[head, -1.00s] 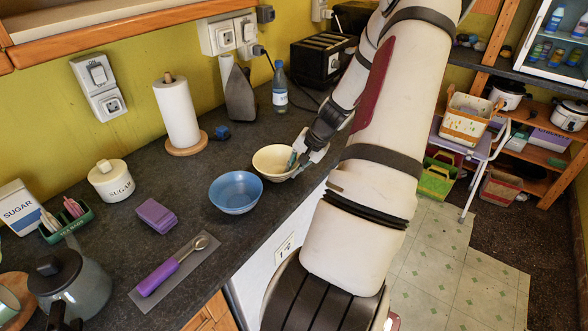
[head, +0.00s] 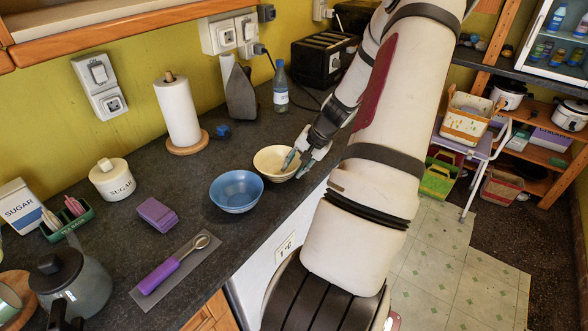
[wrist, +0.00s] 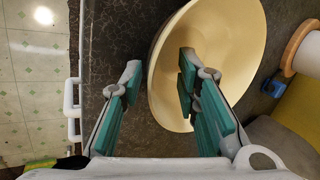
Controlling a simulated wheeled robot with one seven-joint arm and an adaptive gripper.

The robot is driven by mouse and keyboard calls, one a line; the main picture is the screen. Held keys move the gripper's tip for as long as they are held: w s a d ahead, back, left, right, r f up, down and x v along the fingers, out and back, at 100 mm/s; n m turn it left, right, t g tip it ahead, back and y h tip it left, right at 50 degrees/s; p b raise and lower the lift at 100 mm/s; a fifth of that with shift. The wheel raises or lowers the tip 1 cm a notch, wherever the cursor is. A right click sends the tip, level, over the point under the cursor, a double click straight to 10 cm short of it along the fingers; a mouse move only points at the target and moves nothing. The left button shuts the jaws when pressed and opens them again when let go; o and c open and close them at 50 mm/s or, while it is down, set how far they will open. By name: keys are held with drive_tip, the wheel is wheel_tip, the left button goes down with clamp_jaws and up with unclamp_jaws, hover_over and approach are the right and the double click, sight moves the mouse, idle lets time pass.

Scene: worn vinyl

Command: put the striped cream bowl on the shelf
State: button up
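The cream bowl (head: 268,159) stands upright on the dark counter near its front edge, just right of a blue bowl. In the wrist view the cream bowl (wrist: 226,40) looks empty and plain inside; no stripes can be made out. My gripper (head: 299,164) is open at the bowl's right rim. In the wrist view, one finger of my gripper (wrist: 157,78) is over the bowl's inside and the other is outside the rim, with a gap between them.
The blue bowl (head: 236,193) sits close beside the cream one. A paper towel roll (head: 178,112), bottle (head: 280,88) and toaster (head: 322,62) stand behind. A sugar jar (head: 112,180), purple sponge (head: 156,214) and kettle (head: 75,285) are left. Wooden shelving (head: 548,158) stands far right.

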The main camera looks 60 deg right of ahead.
drive_tip(key=a+v, duration=0.1)
drive_tip(key=v, duration=1)
drive_tip(key=shift+d, duration=0.45)
